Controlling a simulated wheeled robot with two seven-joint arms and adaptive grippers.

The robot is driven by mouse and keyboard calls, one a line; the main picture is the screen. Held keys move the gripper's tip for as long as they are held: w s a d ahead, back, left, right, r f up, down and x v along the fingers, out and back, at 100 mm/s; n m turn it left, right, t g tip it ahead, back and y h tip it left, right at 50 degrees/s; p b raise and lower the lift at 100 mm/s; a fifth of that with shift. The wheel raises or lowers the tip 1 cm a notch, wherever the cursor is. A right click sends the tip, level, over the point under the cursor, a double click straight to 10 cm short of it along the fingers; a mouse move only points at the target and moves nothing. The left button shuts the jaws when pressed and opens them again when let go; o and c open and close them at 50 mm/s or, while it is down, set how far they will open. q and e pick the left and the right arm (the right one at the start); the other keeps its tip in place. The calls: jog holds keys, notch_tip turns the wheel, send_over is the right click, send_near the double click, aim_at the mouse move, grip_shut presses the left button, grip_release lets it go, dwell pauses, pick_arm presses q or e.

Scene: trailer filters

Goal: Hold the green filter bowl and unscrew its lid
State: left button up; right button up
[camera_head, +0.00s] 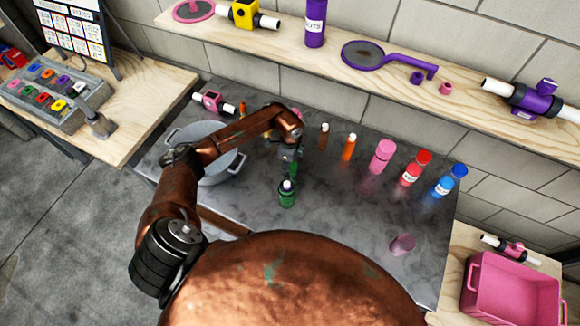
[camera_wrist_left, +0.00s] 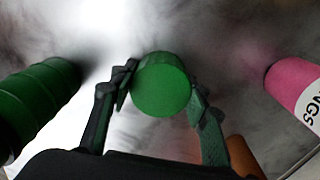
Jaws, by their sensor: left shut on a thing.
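My left gripper (camera_head: 290,158) reaches down over the grey table. In the left wrist view its two fingers (camera_wrist_left: 160,105) are shut around a round bright green piece, seen flat end on, the green filter (camera_wrist_left: 162,85). In the head view only a little of this green filter (camera_head: 293,170) shows below the gripper. I cannot make out the seam between its lid and bowl. A second, dark green ribbed bottle (camera_head: 287,195) with a pale top stands just in front of it; it also shows at the left of the left wrist view (camera_wrist_left: 38,100). My right gripper is not in view.
A grey pot (camera_head: 222,168) stands left of the gripper. A pink container (camera_wrist_left: 300,88) is close on the right in the left wrist view. Brown, orange, pink (camera_head: 381,157), red and blue (camera_head: 450,181) bottles stand to the right. The table's front right is mostly clear around a pink cup (camera_head: 402,244).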

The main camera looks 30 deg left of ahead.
pick_arm(q)
jog(key=o, duration=1.3)
notch_tip(320, 180, up, 12)
jog(key=shift+w+r, duration=0.1)
jog(key=shift+r, duration=0.05)
